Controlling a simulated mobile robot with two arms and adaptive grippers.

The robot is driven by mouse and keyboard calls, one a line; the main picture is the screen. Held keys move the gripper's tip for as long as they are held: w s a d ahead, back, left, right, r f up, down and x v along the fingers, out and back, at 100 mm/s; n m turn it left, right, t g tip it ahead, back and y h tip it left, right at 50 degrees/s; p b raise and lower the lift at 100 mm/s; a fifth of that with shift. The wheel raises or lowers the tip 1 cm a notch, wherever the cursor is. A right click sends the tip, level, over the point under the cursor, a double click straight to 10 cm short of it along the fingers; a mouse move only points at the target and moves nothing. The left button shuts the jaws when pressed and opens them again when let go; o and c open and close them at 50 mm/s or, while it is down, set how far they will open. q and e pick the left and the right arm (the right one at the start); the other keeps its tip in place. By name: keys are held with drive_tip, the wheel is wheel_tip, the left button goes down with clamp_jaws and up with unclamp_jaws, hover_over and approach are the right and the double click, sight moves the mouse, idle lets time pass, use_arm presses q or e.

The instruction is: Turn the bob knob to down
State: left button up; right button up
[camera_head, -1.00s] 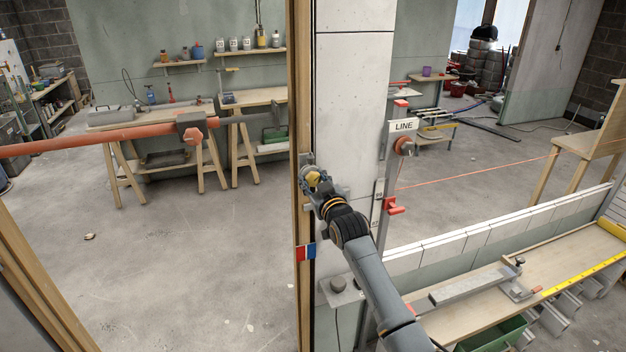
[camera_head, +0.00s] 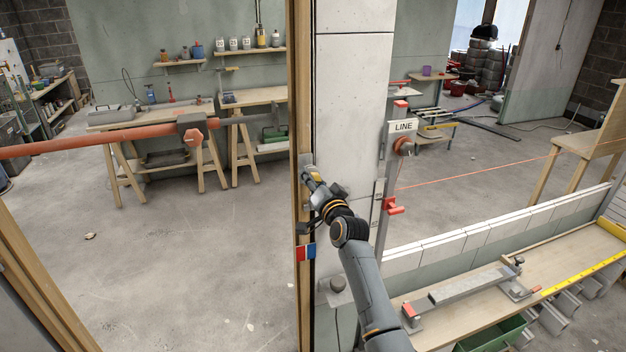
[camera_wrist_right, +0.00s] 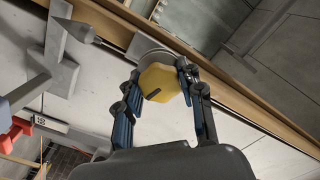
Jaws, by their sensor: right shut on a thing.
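The yellow knob (camera_wrist_right: 160,84) has a dark mark on its face and sits on a round grey base. In the right wrist view it is between the two fingers of my right gripper (camera_wrist_right: 160,73), which is shut on it. In the head view my right gripper (camera_head: 313,181) is at the wooden post beside the white wall pillar and covers most of the knob. Which way the knob points cannot be told for sure. My left gripper is not in view.
A red and blue tag (camera_head: 305,252) is on the post below the gripper. A LINE sign (camera_head: 403,127) and a red handle (camera_head: 394,207) are to the right. A red bar (camera_head: 95,139) crosses at left. A bench (camera_head: 480,300) stands at lower right.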

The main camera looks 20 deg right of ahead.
drive_tip(key=m, duration=0.6)
drive_tip(key=shift+m+p, duration=0.3)
drive_tip(key=shift+p, duration=0.1)
drive_tip(key=m+p, duration=0.1)
drive_tip(key=m, duration=0.5)
drive_tip(key=shift+m, duration=0.3)
drive_tip(key=o, duration=1.2)
